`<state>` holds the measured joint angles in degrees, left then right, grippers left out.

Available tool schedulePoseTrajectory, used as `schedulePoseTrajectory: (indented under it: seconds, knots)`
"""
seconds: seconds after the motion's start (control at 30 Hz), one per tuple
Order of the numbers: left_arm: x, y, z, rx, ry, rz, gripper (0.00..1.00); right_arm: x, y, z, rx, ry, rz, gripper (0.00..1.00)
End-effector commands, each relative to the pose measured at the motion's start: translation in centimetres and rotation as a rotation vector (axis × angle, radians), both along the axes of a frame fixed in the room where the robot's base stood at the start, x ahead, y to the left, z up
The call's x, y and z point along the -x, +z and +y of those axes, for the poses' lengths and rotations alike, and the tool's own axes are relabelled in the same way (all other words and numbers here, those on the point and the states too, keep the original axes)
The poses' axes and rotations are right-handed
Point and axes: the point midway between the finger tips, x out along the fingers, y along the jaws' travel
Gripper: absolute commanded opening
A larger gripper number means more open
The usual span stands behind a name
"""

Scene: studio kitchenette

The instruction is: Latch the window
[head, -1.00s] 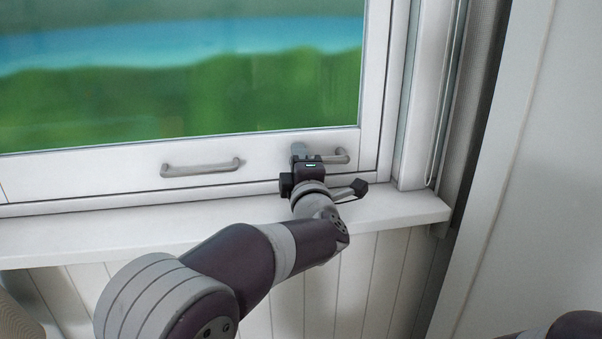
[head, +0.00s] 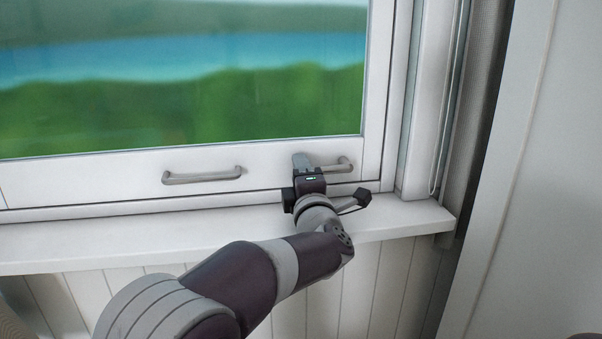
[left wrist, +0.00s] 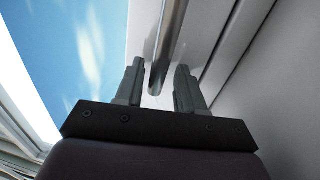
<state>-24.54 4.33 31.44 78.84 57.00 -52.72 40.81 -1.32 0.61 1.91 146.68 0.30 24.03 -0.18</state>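The window (head: 110,183) has a white frame, and its sash sits close to the sill. A grey metal handle (head: 338,165) is at the right of its bottom rail, partly hidden behind my left gripper. A similar handle (head: 202,177) is farther left on the same rail. My left gripper (head: 303,160) is at the right handle, at its left part. In the left wrist view the two fingers (left wrist: 160,70) are spread apart. The end of a metal bar (left wrist: 160,75) shows in the gap between them. I cannot tell whether either finger touches it. My right gripper is out of view.
A white sill (head: 130,242) runs below the window, under my left wrist. The window's side frame (head: 430,110) and a white wall (head: 540,200) stand to the right. Panelling (head: 385,280) is below the sill.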

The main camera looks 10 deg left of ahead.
Motion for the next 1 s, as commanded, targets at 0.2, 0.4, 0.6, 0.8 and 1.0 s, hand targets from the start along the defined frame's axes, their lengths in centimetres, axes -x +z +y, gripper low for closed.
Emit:
schedulePoseTrajectory:
  seconds: [0.2, 0.4, 0.6, 0.8, 1.0]
  knots:
    - [0.8, 0.0, -0.3, 0.000, -0.002, -0.002, 0.38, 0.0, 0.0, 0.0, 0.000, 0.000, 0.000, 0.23]
    - [5.5, -0.7, -1.9, 0.000, -0.005, -0.002, 0.38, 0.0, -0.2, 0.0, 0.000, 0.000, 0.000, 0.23]
    - [10.1, -1.4, -3.3, 0.000, -0.004, -0.001, 0.38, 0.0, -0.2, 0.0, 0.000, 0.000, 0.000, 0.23]
    - [12.0, -1.8, -3.8, 0.000, -0.001, -0.001, 0.38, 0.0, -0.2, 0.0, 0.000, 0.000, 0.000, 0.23]
    - [12.0, -1.8, -3.8, 0.000, 0.001, -0.001, 0.38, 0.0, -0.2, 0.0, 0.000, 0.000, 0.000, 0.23]
